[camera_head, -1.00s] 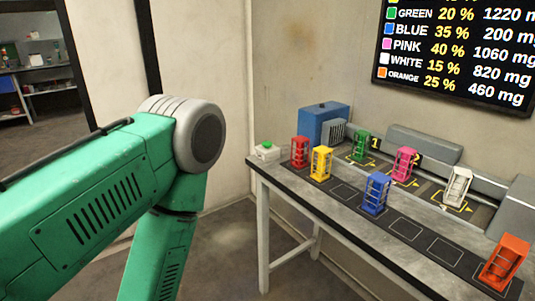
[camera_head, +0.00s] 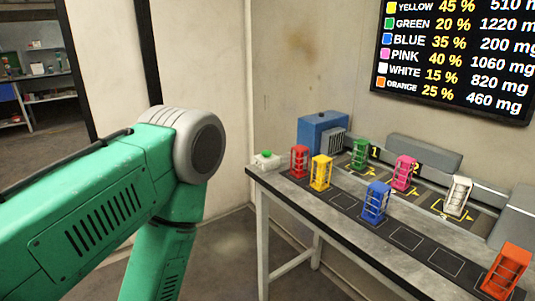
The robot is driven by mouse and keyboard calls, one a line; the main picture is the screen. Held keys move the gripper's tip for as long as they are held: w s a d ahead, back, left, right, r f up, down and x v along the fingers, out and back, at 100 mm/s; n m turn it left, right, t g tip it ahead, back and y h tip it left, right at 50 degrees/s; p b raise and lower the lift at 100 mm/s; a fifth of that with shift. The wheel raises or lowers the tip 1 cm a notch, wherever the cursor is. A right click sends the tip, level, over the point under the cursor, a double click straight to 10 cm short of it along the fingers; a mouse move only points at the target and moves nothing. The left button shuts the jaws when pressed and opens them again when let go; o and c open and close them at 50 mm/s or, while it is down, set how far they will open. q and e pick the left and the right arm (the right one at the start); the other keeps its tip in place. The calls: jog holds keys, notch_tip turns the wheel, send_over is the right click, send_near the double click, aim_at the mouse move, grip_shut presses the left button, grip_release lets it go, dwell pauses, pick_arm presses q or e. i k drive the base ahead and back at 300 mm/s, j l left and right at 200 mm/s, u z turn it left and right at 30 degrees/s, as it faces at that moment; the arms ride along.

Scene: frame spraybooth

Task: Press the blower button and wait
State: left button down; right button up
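A small white box with a green button (camera_head: 265,159) sits on the left end of the table, seen in the head view. A blue blower unit (camera_head: 323,132) with a grey grille stands behind it at the back left of the table. A green arm of mine fills the left of the view, bent downward, with its lower end cut off by the bottom edge. Neither gripper shows. No part of my arm appears to touch the button box or the table.
Red (camera_head: 299,161), yellow (camera_head: 321,173), blue (camera_head: 376,201) and orange (camera_head: 507,271) frames stand along the table's front strip. Green (camera_head: 360,154), pink (camera_head: 403,173) and white (camera_head: 457,196) frames stand on the marked spots behind. A wall screen (camera_head: 455,57) lists colours, percentages and weights.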

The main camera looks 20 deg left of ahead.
aim_at(266, 153)
jog(key=i+j+z, duration=0.15)
jog(key=j, duration=0.2)
jog(key=i+j+z, duration=0.15)
jog(key=j, duration=0.25)
jog(key=i+j+z, duration=0.1)
jog(key=i+j, duration=0.15)
jog(key=j, duration=0.15)
jog(key=i+j+z, duration=0.15)
jog(key=j, duration=0.3)
jog(key=i+j+z, duration=0.15)
jog(key=j, duration=0.25)
jog(key=j+z, duration=0.15)
jog(key=j, duration=0.3)
jog(key=i+j+z, duration=0.15)
jog(key=j, duration=0.3)
